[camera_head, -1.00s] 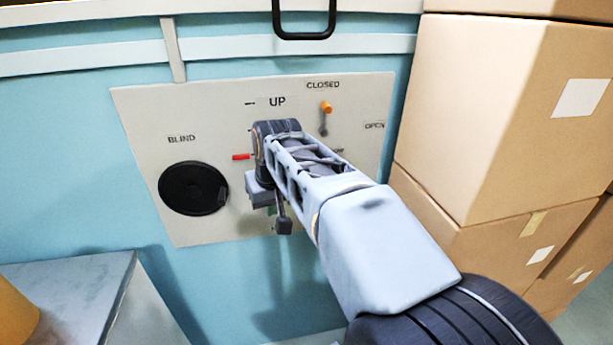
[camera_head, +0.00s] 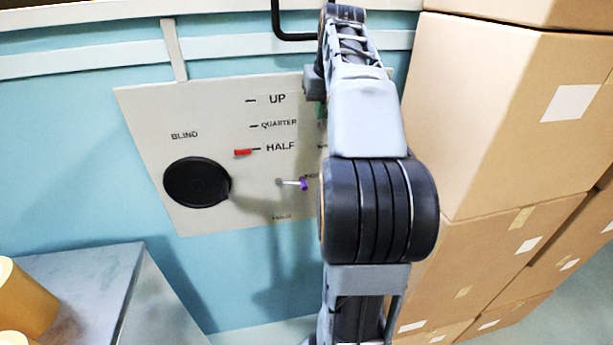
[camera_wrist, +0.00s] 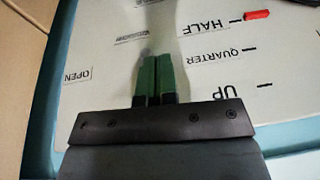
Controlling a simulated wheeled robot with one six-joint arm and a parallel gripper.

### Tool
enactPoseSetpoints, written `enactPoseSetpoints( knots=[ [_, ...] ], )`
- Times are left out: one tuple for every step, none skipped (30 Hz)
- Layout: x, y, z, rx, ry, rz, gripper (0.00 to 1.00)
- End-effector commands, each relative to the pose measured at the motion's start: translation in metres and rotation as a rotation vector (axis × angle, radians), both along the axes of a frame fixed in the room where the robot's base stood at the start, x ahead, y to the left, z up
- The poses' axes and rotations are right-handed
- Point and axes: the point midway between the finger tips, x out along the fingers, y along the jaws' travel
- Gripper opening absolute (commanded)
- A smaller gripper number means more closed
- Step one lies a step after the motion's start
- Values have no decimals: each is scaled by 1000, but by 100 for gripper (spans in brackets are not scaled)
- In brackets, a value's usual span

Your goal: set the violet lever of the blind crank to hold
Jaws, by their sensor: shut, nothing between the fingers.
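The violet-tipped lever (camera_head: 303,184) is on the pale panel (camera_head: 150,120), low and right of the black blind crank disc (camera_head: 196,182). It points right from its pivot, its tip next to a label partly hidden by my arm. The lever cannot be made out in the wrist view.
A red pointer (camera_head: 243,152) sits beside the HALF mark. A black handle (camera_head: 290,36) is above the panel. Stacked cardboard boxes (camera_head: 480,110) stand close on the right. A grey table (camera_head: 90,285) with rolls (camera_head: 22,298) is at lower left. My arm covers the panel's right part.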

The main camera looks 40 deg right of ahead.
Motion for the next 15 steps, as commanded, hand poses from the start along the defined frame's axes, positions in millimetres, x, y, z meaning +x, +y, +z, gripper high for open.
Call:
enactPoseSetpoints(
  knots=[
    [1,0,-2,0,1,0,0],
    [1,0,-3,0,1,0,0],
    [2,0,-6,1,2,0,0],
    [3,0,-9,1,2,1,0],
    [4,0,-12,1,1,1,0],
    [5,0,-18,2,2,1,0],
    [6,-1,-22,2,2,1,0],
    [8,-1,-28,2,2,1,0],
    [10,-1,-35,2,3,2,0],
    [12,-2,-41,2,3,2,0],
    [14,-2,-47,2,3,2,0],
    [16,-2,-55,3,4,1,0],
    [18,-3,-62,3,3,1,0],
    [20,-3,-68,3,3,1,0],
    [22,-4,-76,3,4,1,0]
  ],
)
